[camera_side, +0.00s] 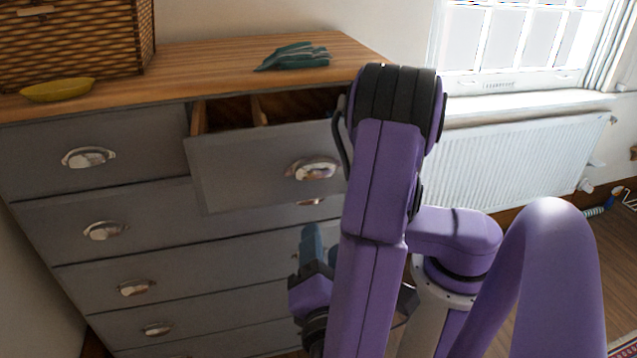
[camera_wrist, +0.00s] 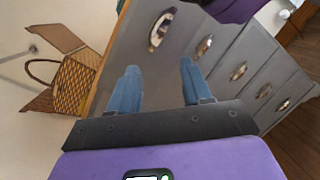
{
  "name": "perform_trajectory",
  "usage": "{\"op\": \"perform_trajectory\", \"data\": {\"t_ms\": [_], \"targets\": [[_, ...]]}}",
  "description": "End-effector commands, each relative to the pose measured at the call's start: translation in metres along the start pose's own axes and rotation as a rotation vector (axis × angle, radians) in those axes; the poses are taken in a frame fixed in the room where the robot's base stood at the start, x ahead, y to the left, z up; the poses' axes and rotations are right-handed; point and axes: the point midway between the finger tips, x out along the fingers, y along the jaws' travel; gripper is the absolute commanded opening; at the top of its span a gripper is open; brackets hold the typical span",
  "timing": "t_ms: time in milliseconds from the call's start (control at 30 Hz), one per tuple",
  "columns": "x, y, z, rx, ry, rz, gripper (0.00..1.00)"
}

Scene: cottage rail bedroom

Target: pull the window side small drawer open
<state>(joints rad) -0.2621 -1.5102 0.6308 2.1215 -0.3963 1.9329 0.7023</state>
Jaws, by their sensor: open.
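The window side small drawer (camera_side: 255,165) is the top right drawer of the grey chest, on the side of the window. In the side view it stands pulled out, its front well ahead of the chest and its inside showing. Its cup handle (camera_side: 312,168) is clear of my gripper. My gripper (camera_side: 311,243) is open and empty, below that handle and in front of the lower drawers, partly hidden by my arm. In the wrist view its two blue fingers (camera_wrist: 157,88) stand apart with nothing between them. A large cup handle (camera_wrist: 160,28) lies beyond the fingers there.
The other top drawer (camera_side: 125,150) is shut, as are the visible lower drawers. On the wooden top (camera_side: 200,65) are a wicker basket (camera_side: 75,40), a yellow dish (camera_side: 58,90) and a green cloth-like thing (camera_side: 295,56). A white radiator (camera_side: 520,160) stands right, under the window.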

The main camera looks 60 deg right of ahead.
Motion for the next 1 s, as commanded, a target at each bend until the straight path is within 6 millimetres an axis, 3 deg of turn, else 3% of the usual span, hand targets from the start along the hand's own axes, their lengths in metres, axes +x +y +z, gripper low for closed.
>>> {"op": "perform_trajectory", "data": {"t_ms": [200, 400, 667, 1000], "targets": [[0.000, 0.013, -0.018, 0.434, -0.098, -0.055, 0.49], [0.001, 0.020, -0.026, 0.668, -0.159, -0.064, 0.49], [0.014, 0.020, -0.026, 0.723, -0.172, -0.065, 0.49], [0.073, 0.012, -0.017, 0.720, -0.174, -0.065, 0.49]]}}
